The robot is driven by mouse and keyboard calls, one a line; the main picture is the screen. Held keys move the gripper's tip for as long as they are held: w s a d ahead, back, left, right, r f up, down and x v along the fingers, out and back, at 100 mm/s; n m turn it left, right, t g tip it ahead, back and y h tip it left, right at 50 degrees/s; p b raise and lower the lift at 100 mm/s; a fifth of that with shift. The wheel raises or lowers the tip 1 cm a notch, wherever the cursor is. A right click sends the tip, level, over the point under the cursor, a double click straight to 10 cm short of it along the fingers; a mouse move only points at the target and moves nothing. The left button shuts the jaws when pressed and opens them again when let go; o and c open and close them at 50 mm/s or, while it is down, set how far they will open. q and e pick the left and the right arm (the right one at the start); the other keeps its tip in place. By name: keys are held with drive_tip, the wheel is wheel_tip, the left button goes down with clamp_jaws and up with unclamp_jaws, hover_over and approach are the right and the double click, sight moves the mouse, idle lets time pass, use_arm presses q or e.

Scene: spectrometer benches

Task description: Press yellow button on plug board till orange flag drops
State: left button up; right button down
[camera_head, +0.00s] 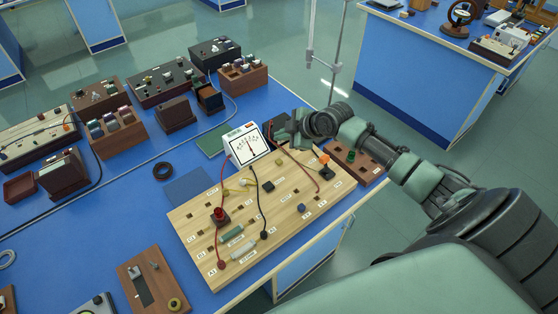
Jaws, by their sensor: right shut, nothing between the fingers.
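The plug board (205,258) is a pale wooden board with labels, sockets, wires and small parts, lying at the front edge of the blue bench. A small orange piece (325,160), likely the flag, stands up at its far right corner. A small yellow part (246,182) is near the board's far left side; I cannot tell whether it is the button. A white-faced meter (247,144) stands at the board's far edge. My right gripper (278,129) is shut and empty beside the meter, beyond the board, apart from the orange piece. My left gripper is out of view.
A brown block with a green knob (351,155) sits right of the board, under my right arm. Wooden boxes (118,136) crowd the bench's far left. A brown switch board (135,288) lies front left. The blue bench (125,205) is mostly clear left of the board.

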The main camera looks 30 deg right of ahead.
drive_tip(key=shift+w+d+r, duration=0.1)
drive_tip(key=shift+d, duration=0.05)
drive_tip(key=b, duration=0.6)
hover_over(282, 162)
wheel_tip(282, 162, down, 7)
drive_tip(key=shift+f, duration=0.2)
drive_tip(key=shift+f+b, duration=0.65)
drive_tip(key=shift+f, duration=0.1)
idle(1.2)
drive_tip(key=shift+f, duration=0.35)
